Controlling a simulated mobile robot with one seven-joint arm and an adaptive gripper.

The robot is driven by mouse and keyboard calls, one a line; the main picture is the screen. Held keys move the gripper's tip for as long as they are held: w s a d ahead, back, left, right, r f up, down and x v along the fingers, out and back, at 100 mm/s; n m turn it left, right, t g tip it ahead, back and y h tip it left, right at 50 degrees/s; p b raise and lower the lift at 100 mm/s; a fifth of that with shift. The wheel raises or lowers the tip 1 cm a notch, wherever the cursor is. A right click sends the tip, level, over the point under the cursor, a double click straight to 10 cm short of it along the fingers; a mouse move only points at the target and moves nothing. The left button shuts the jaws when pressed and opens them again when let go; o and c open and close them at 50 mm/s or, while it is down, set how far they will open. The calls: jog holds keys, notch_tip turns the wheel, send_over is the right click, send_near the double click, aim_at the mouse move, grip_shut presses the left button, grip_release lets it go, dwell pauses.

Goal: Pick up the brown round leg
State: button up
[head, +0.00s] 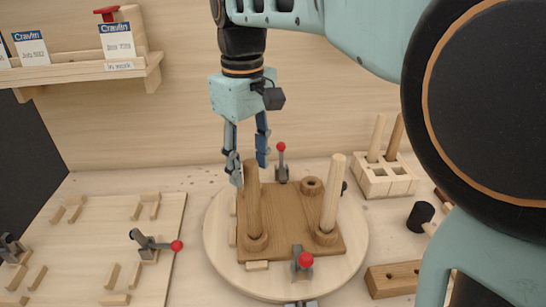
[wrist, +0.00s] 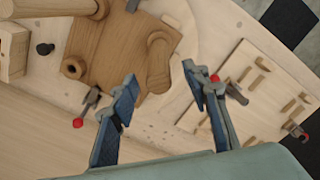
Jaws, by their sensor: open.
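A brown round leg (head: 253,205) stands upright at the left of the brown wooden seat board (head: 284,220). In the wrist view this leg (wrist: 158,62) shows between the two fingertips. My gripper (head: 249,163) is open and points down at the leg's top end; it also shows in the wrist view (wrist: 159,80). I cannot tell whether a finger touches the leg. A paler round leg (head: 332,193) stands at the right of the same board. Another brown leg (head: 395,137) stands in the rack.
The board sits on a round pale turntable (head: 222,245) with red-knobbed clamps (head: 305,261) around it. The leg rack (head: 385,180) stands at the back right, also holding a pale leg (head: 376,137). A jig panel (head: 95,235) lies at left; a card shelf (head: 85,78) is above.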

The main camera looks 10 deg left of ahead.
aim_at(252, 194)
notch_tip(252, 194, down, 8)
jog(key=shift+d+r, duration=0.1)
jog(key=shift+d, duration=0.05)
jog(key=shift+s, duration=0.1)
grip_shut()
dwell(0.4)
